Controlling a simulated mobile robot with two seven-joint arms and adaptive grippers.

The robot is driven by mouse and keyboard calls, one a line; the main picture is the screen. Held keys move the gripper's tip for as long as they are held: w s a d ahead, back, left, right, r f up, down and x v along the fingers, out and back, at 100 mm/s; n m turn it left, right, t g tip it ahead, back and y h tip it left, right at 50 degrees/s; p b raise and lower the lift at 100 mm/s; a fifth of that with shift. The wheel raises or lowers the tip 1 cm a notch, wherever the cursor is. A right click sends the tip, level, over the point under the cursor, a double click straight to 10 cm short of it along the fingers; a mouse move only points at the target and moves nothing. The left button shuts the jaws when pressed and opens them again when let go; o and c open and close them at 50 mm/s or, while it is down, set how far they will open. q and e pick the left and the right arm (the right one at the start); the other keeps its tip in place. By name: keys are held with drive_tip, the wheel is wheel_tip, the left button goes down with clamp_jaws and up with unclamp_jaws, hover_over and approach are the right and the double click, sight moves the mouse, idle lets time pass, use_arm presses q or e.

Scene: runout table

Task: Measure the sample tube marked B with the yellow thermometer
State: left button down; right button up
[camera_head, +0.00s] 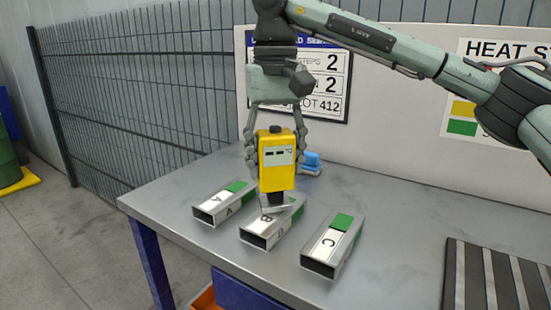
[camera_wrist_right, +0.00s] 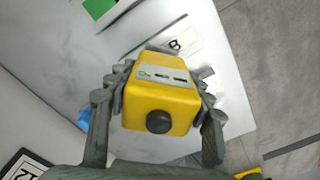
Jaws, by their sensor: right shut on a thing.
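The yellow thermometer (camera_head: 276,165) is upright, its dark probe end pointing down, with a small display on its face. My right gripper (camera_head: 277,155) is shut on its sides; the right wrist view also shows the yellow thermometer (camera_wrist_right: 160,95) between the fingers of the right gripper (camera_wrist_right: 158,100). The tube marked B (camera_head: 262,236) lies on the table just under the thermometer's lower end, which covers part of its top. I cannot tell whether they touch. The B label (camera_wrist_right: 178,45) shows past the thermometer in the wrist view. My left gripper is not in view.
Tube A (camera_head: 216,207) lies to the left of B and tube C (camera_head: 326,255) to the right, both on the grey table (camera_head: 400,215). A blue object (camera_head: 311,162) sits behind. A striped dark rack (camera_head: 490,275) is at the right. A panel with signs stands behind the table.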

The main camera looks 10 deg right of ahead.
sight(275, 127)
drive_tip(key=shift+f, duration=0.45)
idle(0.4)
drive_tip(key=shift+f, duration=0.2)
idle(1.0)
wheel_tip(275, 127, up, 3)
drive_tip(key=shift+f+p, duration=0.2)
drive_tip(key=shift+p, duration=0.75)
drive_tip(key=shift+r, duration=2.35)
